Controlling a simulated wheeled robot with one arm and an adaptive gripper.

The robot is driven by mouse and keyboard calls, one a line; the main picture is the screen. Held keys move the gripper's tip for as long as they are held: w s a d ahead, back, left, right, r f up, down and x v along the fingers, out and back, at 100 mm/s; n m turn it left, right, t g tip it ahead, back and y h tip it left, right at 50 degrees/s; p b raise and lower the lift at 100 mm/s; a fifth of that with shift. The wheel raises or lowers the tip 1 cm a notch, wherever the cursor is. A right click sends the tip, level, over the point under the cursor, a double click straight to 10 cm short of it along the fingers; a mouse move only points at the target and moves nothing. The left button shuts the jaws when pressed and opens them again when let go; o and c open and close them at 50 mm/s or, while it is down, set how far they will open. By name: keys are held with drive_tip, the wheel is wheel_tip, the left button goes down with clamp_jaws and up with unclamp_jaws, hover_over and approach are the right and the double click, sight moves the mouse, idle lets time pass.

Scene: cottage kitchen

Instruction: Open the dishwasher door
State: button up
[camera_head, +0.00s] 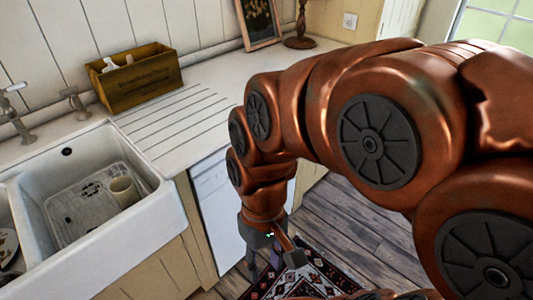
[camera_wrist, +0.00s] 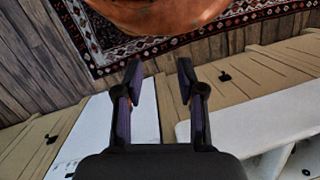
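The dishwasher (camera_head: 217,205) is a white front panel under the counter, right of the sink, partly hidden behind my arm. Its door looks shut, in line with the wooden cupboard fronts. In the wrist view the white panel (camera_wrist: 95,130) lies at lower left, partly behind the left finger. My gripper (camera_head: 262,262) hangs in front of the dishwasher, pointing down, low over the rug. In the wrist view my gripper (camera_wrist: 160,74) has its two fingers apart with nothing between them. I cannot make out a handle, or whether a finger touches the door.
A white sink (camera_head: 170,225) with a cup (camera_head: 124,191) in it is at left. A wooden box (camera_head: 140,78) stands on the counter (camera_head: 205,85). A patterned rug (camera_head: 315,278) lies on the plank floor (camera_head: 365,225), which is otherwise clear.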

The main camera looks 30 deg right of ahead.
drive_tip(key=w+a+f+m+t+y+b, duration=0.15)
drive_tip(key=w+f+y+b, duration=0.3)
drive_tip(key=w, duration=0.65)
drive_tip(key=w+a+f+m+y+b, duration=0.1)
drive_tip(key=w+a+f+y+b, duration=0.4)
drive_tip(key=w, duration=0.6)
drive_tip(key=w+d+f+m+t+y+b, duration=0.1)
drive_tip(key=w+d+f+t+y+b, duration=0.15)
drive_tip(key=w+d, duration=0.4)
drive_tip(key=w+d+f+m+t+y+b, duration=0.1)
drive_tip(key=w+d+t+y+b, duration=0.1)
drive_tip(key=w+d+t+b, duration=0.35)
drive_tip(key=w+d+f+m+t+h+b, duration=0.1)
drive_tip(key=w+d+f+m+t+b, duration=0.2)
drive_tip(key=d, duration=0.6)
drive_tip(key=w+d+f+m+t+h, duration=0.1)
drive_tip(key=d+f+t, duration=0.3)
drive_tip(key=d, duration=0.6)
drive_tip(key=w+d+f+m+t+h+b, duration=0.1)
drive_tip(key=w+d+f+t+b, duration=0.1)
drive_tip(key=d+f, duration=0.5)
drive_tip(key=shift+w+a+r+b, duration=0.1)
drive_tip(key=shift+w+a+r, duration=0.25)
drive_tip(key=shift+w+r, duration=0.5)
drive_tip(key=shift+w+a+r+b, duration=0.15)
drive_tip(key=shift+w+a+r, duration=0.3)
drive_tip(key=shift+w, duration=0.75)
drive_tip(key=shift+w+a+r+b, duration=0.1)
drive_tip(key=shift+w+a+r, duration=0.15)
drive_tip(key=shift+w+r, duration=0.6)
